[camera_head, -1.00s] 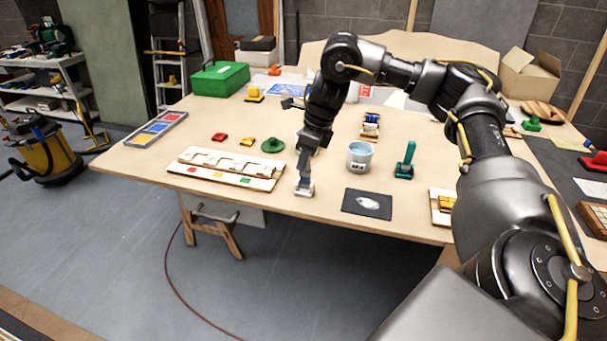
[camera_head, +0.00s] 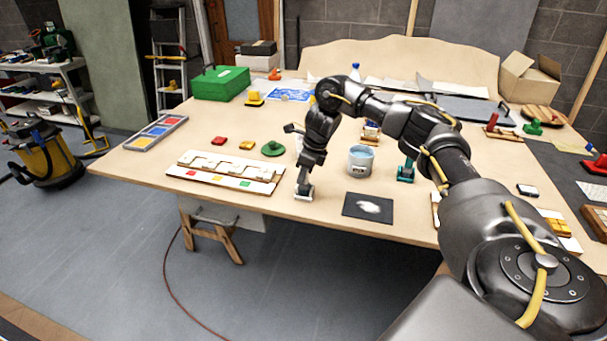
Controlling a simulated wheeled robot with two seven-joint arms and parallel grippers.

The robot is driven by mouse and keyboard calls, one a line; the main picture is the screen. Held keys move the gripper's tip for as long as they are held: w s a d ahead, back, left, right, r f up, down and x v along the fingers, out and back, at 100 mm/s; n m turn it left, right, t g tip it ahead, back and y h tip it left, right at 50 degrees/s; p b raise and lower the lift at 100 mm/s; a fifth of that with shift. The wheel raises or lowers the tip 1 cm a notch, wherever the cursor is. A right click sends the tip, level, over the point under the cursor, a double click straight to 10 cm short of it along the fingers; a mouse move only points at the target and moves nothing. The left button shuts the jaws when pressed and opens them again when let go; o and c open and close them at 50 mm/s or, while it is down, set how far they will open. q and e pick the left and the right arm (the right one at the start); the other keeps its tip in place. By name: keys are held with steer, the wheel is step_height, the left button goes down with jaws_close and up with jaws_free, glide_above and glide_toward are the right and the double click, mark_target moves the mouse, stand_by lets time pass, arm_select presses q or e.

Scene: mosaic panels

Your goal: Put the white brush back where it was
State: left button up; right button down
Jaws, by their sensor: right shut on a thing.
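My right gripper (camera_head: 305,182) points down near the front edge of the table. It is shut on the white brush (camera_head: 303,194), of which only the pale lower end shows below the fingers. The brush's handle is hidden by the gripper, and I cannot tell whether its end touches the tabletop. The brush is just right of the white slotted board (camera_head: 183,174), which has red, yellow and green marks. A dark mat (camera_head: 350,213) with a white patch lies to its right. My left gripper is not in view.
A light-blue pot (camera_head: 360,160) and a teal-handled tool (camera_head: 405,172), partly behind my arm, stand to the right. Red (camera_head: 219,141), yellow (camera_head: 247,145) and green (camera_head: 273,149) pieces lie behind the board. A green box (camera_head: 220,82) stands at the back left.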

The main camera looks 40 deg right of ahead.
stand_by(0.3)
steer(key=shift+f, duration=0.2)
steer(key=c, duration=1.3)
jaws_free()
steer(key=p+v, duration=0.2)
steer(key=v, duration=1)
steer(key=shift+r, duration=0.25)
